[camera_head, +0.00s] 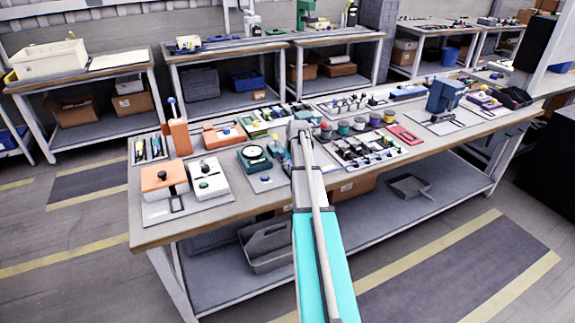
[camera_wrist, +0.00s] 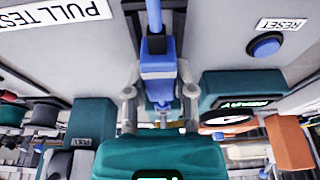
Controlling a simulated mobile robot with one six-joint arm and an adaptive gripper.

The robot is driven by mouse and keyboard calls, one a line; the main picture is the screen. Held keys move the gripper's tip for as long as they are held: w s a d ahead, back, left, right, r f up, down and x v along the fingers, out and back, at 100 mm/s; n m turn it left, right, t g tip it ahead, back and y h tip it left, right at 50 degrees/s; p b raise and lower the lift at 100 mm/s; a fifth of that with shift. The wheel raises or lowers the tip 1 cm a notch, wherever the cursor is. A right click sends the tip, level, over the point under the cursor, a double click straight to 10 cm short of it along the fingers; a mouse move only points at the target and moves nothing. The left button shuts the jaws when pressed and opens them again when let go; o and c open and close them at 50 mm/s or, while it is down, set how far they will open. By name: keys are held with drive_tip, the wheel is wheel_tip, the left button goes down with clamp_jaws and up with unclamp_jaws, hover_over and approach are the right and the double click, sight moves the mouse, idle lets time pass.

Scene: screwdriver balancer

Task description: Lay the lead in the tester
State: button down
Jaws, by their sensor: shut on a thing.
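In the wrist view my gripper (camera_wrist: 160,106) is shut on a blue lead end (camera_wrist: 158,68), one finger on each side. A blue cable (camera_wrist: 154,14) runs from it to the top edge. The tester shows as teal blocks close by: one below the fingertips (camera_wrist: 160,155) and one at right (camera_wrist: 246,88) with a lit READY display. I cannot tell whether the lead touches the tester. In the head view my gripper (camera_head: 300,128) is over the workbench, and my arm hides what it holds.
A grey panel in the wrist view carries a PULL TEST label (camera_wrist: 58,14) and a blue reset button (camera_wrist: 265,45). The workbench (camera_head: 240,205) is crowded: an orange-topped box (camera_head: 163,178) at left, a round-dial teal device (camera_head: 254,156) beside my arm, and a blue machine (camera_head: 445,97) at right.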

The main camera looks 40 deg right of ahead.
drive_tip(key=shift+f, duration=0.15)
drive_tip(key=shift+g, duration=0.3)
drive_tip(key=shift+s, duration=0.15)
idle(0.7)
drive_tip(key=shift+f+b, duration=0.65)
drive_tip(key=shift+f, duration=0.05)
idle(1.0)
drive_tip(key=shift+s+a+f, duration=0.1)
drive_tip(key=shift+s, duration=0.15)
idle(0.5)
drive_tip(key=c, duration=0.8)
unclamp_jaws()
drive_tip(key=o, duration=0.4)
drive_tip(key=shift+w+f, duration=0.1)
drive_tip(key=shift+f, duration=0.1)
drive_tip(key=shift+w+r, duration=0.1)
